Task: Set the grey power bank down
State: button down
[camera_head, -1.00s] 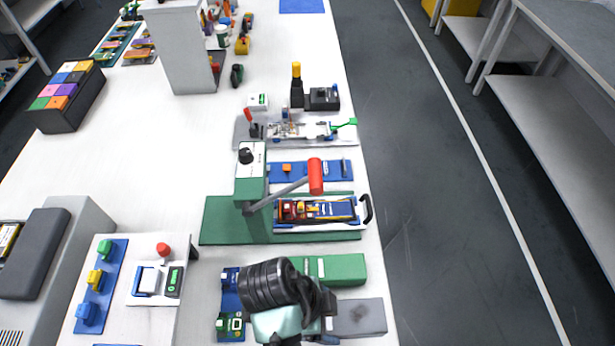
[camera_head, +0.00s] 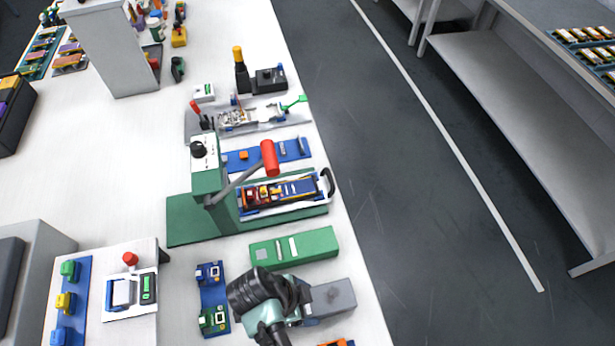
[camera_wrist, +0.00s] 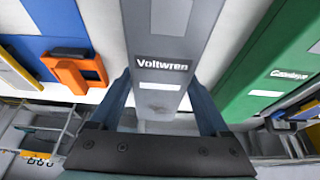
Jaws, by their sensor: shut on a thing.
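The grey power bank (camera_head: 332,297) is a flat grey block near the table's right edge in the head view. In the wrist view it is the grey slab (camera_wrist: 172,30) marked "Voltwren", running away from the camera. My gripper (camera_wrist: 162,88) is shut on its near end, one blue finger on each side. I cannot tell whether the power bank touches the table.
A green block (camera_head: 295,248) lies parallel beside the power bank, close by. A green press with a red handle (camera_head: 270,158) stands beyond. A blue board (camera_head: 212,299) lies to the left. An orange part (camera_wrist: 78,72) lies left in the wrist view. The table edge is close on the right.

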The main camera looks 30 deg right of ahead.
jog(key=shift+f, duration=0.1)
grip_release()
